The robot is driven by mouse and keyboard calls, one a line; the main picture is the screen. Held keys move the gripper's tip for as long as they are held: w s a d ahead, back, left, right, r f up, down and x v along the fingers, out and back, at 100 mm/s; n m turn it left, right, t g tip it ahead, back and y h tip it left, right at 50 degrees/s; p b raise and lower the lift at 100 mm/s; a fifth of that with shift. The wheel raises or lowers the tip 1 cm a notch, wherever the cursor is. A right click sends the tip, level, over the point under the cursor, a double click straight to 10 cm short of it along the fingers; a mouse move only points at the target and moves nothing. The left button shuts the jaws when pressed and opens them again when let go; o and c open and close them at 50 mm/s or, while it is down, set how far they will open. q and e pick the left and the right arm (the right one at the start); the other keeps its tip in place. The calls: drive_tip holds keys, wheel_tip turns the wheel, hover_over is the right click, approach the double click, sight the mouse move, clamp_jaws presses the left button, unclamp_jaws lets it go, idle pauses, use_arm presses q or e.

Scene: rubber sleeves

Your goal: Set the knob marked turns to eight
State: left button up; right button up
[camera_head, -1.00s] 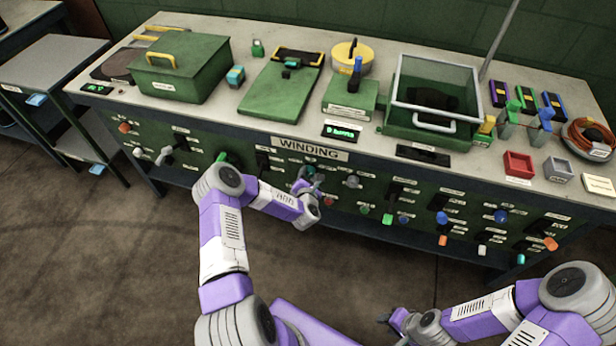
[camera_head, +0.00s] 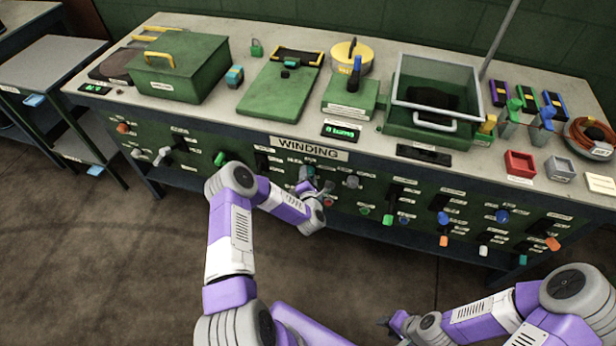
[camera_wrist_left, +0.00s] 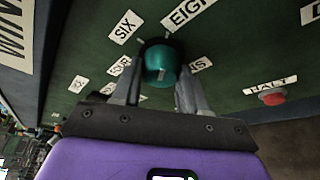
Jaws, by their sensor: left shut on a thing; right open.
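A round teal knob (camera_wrist_left: 160,65) sits on the green panel face under the WINDING sign. In the left wrist view, labels reading SIX (camera_wrist_left: 125,27) and EIGHT (camera_wrist_left: 188,10), the latter cut off, stand above it. A pale mark shows on the knob; which label it points to is unclear. My left gripper (camera_wrist_left: 155,90) is shut on the knob, a finger on each side. In the head view this gripper (camera_head: 316,188) is at the panel, partly hidden by its wrist. My right gripper (camera_head: 388,321) is open and empty, low in front of the bench.
A red HALT button (camera_wrist_left: 271,98) sits right of the knob in the wrist view. A small green-lit display (camera_head: 342,132) stands above the WINDING sign (camera_head: 309,148); its text is hard to read. Several other knobs line the panel. The floor before the bench is clear.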

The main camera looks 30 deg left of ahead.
use_arm(q)
drive_tip(key=o, duration=1)
drive_tip(key=shift+o, duration=0.2)
drive_tip(key=p+v, duration=0.2)
drive_tip(key=v, duration=0.5)
drive_tip(key=shift+s+d, duration=0.2)
drive_tip(key=shift+s, duration=0.05)
